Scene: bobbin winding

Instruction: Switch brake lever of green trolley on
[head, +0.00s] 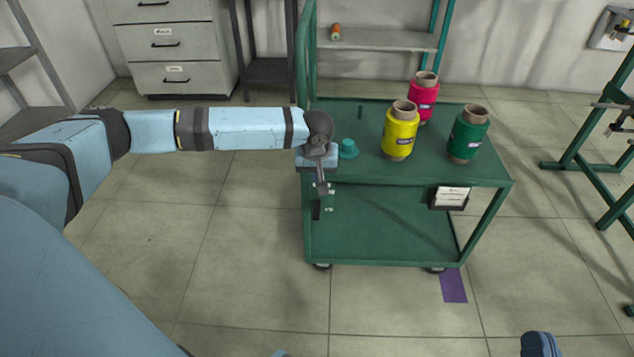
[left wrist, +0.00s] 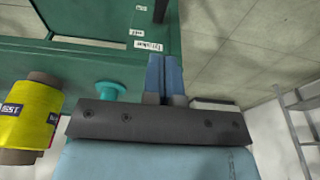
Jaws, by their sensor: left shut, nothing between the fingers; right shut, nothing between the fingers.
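The green trolley (head: 385,225) stands ahead in the head view. My left gripper (head: 322,187) is shut and empty at the trolley's left front corner, pointing down. In the left wrist view its blue fingers (left wrist: 164,76) are together, close to a label (left wrist: 146,46) that seems to read "Brake". A small dark lever (head: 316,209) shows below the gripper by the left post, and a dark piece shows at the top of the left wrist view (left wrist: 160,10). I cannot tell its setting or whether the fingers touch anything. My right gripper (head: 540,345) is shut at the bottom edge, partly cut off.
Yellow (head: 399,135), pink (head: 423,100) and dark green (head: 467,135) spools stand on the trolley top, near a teal knob (head: 348,149). A card holder (head: 450,197) hangs on its front. A purple floor mark (head: 453,286) lies below. Floor in front is clear.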

